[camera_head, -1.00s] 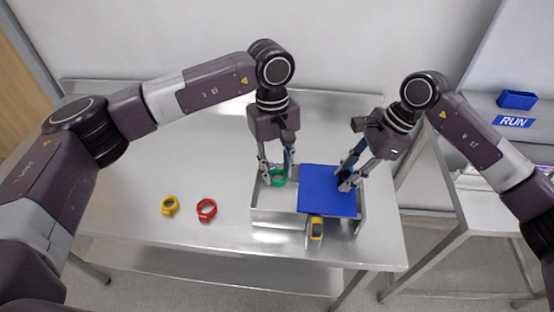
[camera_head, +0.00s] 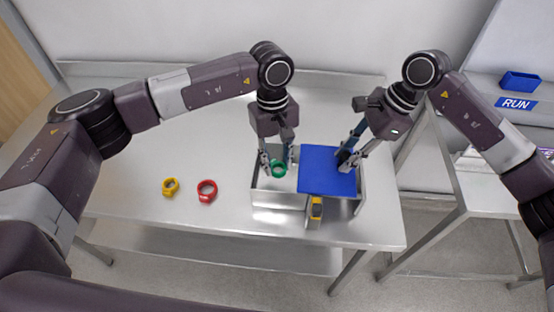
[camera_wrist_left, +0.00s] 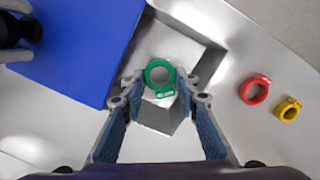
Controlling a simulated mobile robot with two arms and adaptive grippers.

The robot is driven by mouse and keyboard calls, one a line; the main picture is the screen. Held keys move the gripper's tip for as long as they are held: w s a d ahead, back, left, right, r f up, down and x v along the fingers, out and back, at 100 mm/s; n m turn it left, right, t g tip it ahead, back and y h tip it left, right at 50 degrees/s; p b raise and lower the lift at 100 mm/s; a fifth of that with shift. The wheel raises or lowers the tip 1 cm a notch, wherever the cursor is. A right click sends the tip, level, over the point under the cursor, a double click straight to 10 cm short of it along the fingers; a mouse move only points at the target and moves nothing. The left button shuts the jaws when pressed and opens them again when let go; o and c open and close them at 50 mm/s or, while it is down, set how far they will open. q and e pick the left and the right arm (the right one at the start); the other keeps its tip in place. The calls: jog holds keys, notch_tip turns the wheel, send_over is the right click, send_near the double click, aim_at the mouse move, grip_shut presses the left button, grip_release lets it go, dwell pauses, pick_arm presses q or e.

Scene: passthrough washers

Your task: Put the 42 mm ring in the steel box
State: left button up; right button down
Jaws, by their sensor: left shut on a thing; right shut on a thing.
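A green ring (camera_head: 279,168) is between the fingertips of my left gripper (camera_head: 277,160), which is shut on it. In the left wrist view the green ring (camera_wrist_left: 160,76) shows over the open part of the steel box (camera_wrist_left: 164,47). In the head view the ring is within the outline of the steel box (camera_head: 278,198), near its left end; I cannot tell if it touches the floor. My right gripper (camera_head: 347,158) is shut on the right edge of a flat blue panel (camera_head: 322,172), which covers the box's right part. No size marking is readable.
A red ring (camera_head: 207,190) and a yellow ring (camera_head: 170,186) lie on the steel table (camera_head: 130,200) left of the box. A yellow and grey item (camera_head: 316,208) is at the box's front. A side table with a blue bin (camera_head: 520,81) and a RUN sign (camera_head: 516,103) stands right.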

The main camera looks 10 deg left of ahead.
jog(key=shift+w+r, duration=0.15)
jog(key=shift+w, duration=0.05)
pick_arm(q)
jog(key=o, duration=0.9)
jog(key=shift+o, duration=0.3)
jog(key=o, duration=0.4)
jog(key=shift+r, duration=0.15)
notch_tip(320, 180, up, 11)
jog(key=shift+f, duration=0.1)
dwell(0.4)
